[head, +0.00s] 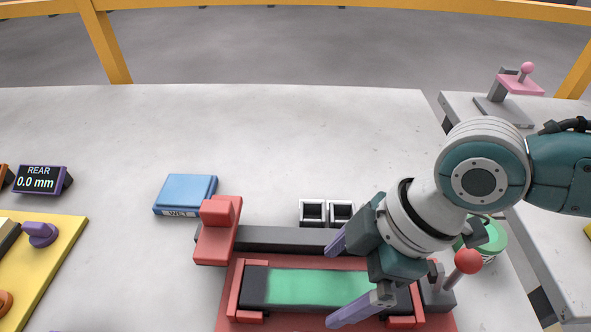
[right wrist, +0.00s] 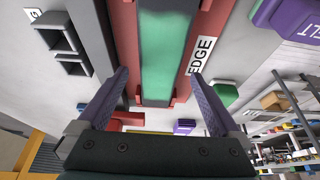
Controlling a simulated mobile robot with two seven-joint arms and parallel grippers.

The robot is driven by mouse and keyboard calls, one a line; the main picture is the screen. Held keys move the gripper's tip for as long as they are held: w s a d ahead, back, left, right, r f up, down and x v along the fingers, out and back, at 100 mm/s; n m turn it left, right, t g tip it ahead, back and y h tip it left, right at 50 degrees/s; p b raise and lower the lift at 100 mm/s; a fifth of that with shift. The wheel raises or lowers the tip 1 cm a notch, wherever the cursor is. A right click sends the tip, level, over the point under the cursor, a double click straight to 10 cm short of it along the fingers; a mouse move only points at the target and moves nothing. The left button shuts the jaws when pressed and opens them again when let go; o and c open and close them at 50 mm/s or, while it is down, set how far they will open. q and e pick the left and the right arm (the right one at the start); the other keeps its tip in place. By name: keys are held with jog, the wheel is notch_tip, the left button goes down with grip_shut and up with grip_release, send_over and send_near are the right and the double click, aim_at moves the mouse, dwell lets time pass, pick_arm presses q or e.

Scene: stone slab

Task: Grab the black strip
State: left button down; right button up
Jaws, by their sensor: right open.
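A long dark strip with a green top face (head: 310,286) lies in a red fixture (head: 234,320), between red end brackets. Its dark end (head: 254,286) shows at the left. A dark grey bar (head: 280,239) with a red block on its left end lies behind it. I cannot tell which of these is the black strip. My right gripper (head: 338,281) is open over the right part of the green-topped strip, its purple fingers on either side. In the right wrist view, the green face (right wrist: 163,50) runs between the open fingers (right wrist: 160,78), with nothing held. My left gripper is not in view.
Two small dark square tubes (head: 326,212) stand behind the grey bar. A red-knobbed lever (head: 468,262) is right of the fixture. A blue block (head: 186,194), a "REAR 0.0 mm" display (head: 40,180) and a yellow board (head: 52,258) are left. The slab's back is clear.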

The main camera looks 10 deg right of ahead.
aim_at(325, 291)
jog(key=shift+x, duration=1.15)
jog(key=shift+w+r, duration=0.1)
grip_shut()
